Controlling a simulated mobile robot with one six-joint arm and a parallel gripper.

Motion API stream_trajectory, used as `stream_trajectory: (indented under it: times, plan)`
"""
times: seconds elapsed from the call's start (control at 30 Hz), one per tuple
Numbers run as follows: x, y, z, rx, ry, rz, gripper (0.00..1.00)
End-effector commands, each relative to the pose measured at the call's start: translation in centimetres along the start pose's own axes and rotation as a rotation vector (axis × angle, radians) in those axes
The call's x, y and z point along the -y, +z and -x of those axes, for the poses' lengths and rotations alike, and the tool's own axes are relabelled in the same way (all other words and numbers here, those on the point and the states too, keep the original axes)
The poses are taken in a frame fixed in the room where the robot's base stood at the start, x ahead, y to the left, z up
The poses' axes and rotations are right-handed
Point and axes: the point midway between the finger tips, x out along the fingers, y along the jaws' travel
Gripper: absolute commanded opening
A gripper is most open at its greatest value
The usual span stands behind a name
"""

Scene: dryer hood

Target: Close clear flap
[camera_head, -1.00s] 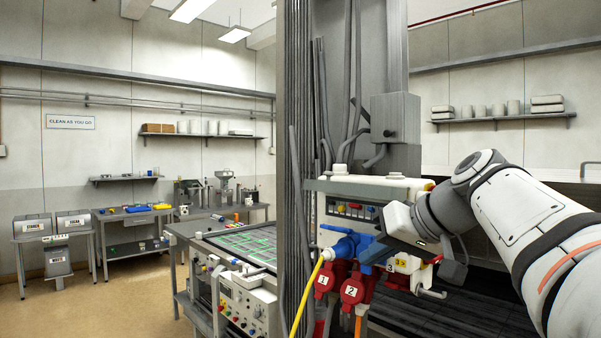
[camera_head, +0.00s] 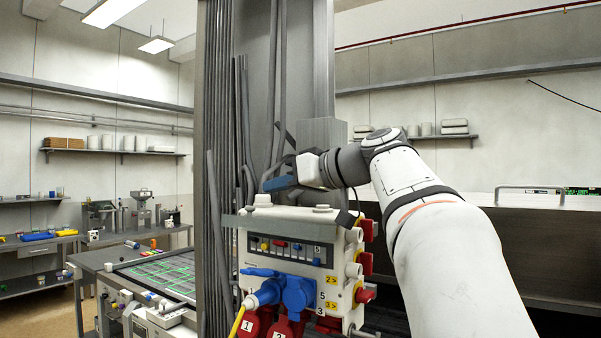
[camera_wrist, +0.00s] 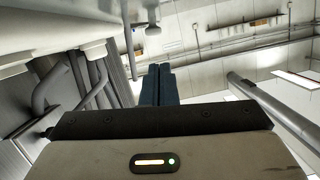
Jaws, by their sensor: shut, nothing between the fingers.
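A light grey distribution box (camera_head: 346,262) hangs on the column, with a dark window of small coloured breakers (camera_head: 287,250) on its front. I cannot make out the clear flap or how far open it stands. My gripper (camera_head: 272,184) is just above the box's top edge, in front of the column, pointing left. Its blue fingers also show in the wrist view (camera_wrist: 157,84), pressed together with nothing between them. In the wrist view, a pale edge overhangs at the upper left, close to the fingers.
A blue plug (camera_head: 290,292) with a yellow cable and red sockets (camera_head: 256,322) stick out below the window. More red plugs (camera_head: 366,262) project from the box's right side. Grey conduits (camera_head: 243,130) run up the column. A worktable (camera_head: 155,272) stands at left.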

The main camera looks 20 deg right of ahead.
Motion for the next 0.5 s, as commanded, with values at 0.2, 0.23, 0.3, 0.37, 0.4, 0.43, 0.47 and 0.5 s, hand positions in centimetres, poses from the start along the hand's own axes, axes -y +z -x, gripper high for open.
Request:
stream_trajectory:
  times: [0.2, 0.23, 0.3, 0.37, 0.4, 0.43, 0.47, 0.5]
  plan:
    - [0.0, 1.5, -2.4, 0.001, 0.002, -0.003, 0.00]
    - [0.0, 1.9, -2.5, 0.000, 0.003, -0.003, 0.00]
    - [0.0, 2.5, -2.6, 0.000, 0.003, -0.003, 0.00]
    - [0.0, 3.0, -2.7, 0.000, 0.003, -0.002, 0.00]
    - [0.0, 3.3, -2.8, 0.000, 0.003, -0.002, 0.00]
    - [0.0, 3.4, -2.8, 0.000, 0.003, -0.002, 0.00]
    - [0.0, 3.5, -2.8, 0.000, 0.003, -0.002, 0.00]
    - [-0.1, 3.7, -2.9, 0.000, 0.004, -0.001, 0.00]
